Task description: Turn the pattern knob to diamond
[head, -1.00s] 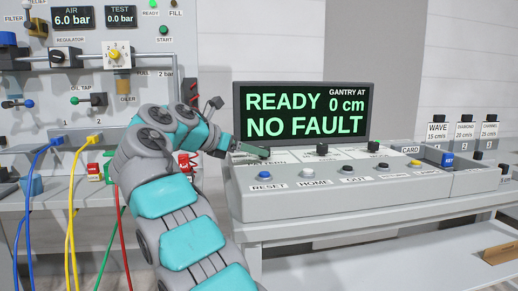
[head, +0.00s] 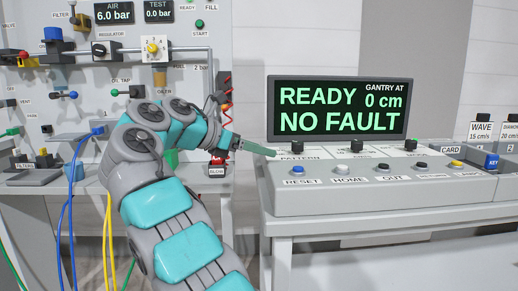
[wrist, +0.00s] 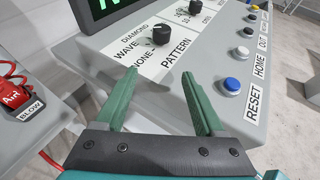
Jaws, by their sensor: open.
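The pattern knob (wrist: 161,34) is a black round knob on the grey control panel, with the words DIAMOND, WAVE, NONE and PATTERN around it. Its pointer is too small to read. In the head view the knob (head: 296,148) stands at the panel's left end, below the display. My gripper (wrist: 159,73) is open and empty, its two green fingers pointing at the knob. The fingertips are short of the knob and apart from it. In the head view my gripper (head: 270,152) is at the panel's left edge, left of the knob.
The display (head: 337,108) reads READY, 0 cm, NO FAULT. Two more black knobs stand right of the pattern knob. A row of buttons, with blue RESET (head: 297,170) first, runs along the front. A red AIR connector (wrist: 12,92) and BLOW label lie left of the panel.

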